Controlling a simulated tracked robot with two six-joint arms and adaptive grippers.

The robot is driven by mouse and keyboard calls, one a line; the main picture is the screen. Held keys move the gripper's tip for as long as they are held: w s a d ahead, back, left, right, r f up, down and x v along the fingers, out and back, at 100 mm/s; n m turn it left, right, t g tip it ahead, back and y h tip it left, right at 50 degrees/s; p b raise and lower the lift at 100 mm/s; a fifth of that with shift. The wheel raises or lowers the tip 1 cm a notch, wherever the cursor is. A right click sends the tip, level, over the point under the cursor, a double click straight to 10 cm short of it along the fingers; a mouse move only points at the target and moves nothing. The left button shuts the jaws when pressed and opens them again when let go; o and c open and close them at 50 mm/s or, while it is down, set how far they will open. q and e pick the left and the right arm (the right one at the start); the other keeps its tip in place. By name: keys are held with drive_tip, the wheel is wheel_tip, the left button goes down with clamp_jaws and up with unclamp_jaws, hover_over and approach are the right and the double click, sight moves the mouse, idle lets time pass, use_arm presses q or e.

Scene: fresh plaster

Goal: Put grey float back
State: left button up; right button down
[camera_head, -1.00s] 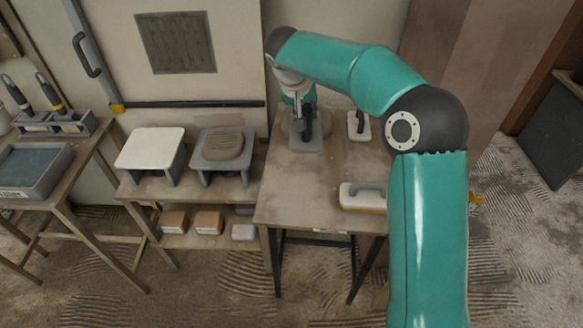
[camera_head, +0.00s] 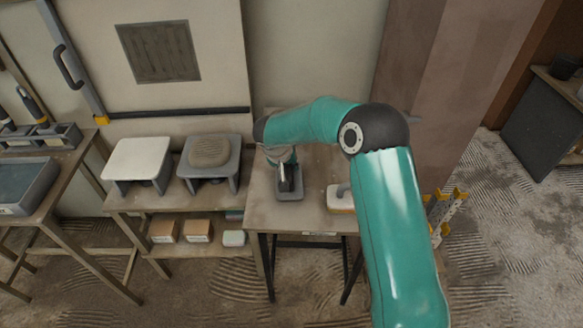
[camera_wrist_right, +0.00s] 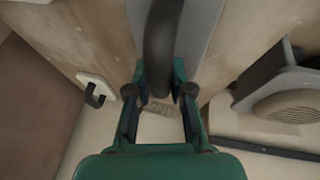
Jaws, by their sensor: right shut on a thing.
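The grey float (camera_head: 289,195) has a flat grey plate and a dark handle, and it is at the left part of the right-hand table (camera_head: 261,211). My right gripper (camera_head: 285,168) is above the plate and shut on the float's handle. In the right wrist view the dark handle (camera_wrist_right: 161,45) is between the fingers of my right gripper (camera_wrist_right: 160,92), with the grey plate (camera_wrist_right: 203,25) beyond it. I cannot tell whether the plate touches the tabletop. My left gripper is not in view.
A white piece with a dark handle (camera_wrist_right: 97,88) shows in the wrist view. Left are a white-topped stand (camera_head: 140,158) and a grey stand with a ribbed pad (camera_head: 210,152).

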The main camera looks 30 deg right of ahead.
drive_tip(key=shift+f, duration=0.85)
drive_tip(key=c, duration=1)
unclamp_jaws()
drive_tip(key=shift+c, duration=0.2)
drive_tip(key=b+v, duration=0.1)
drive_tip(key=v, duration=1.1)
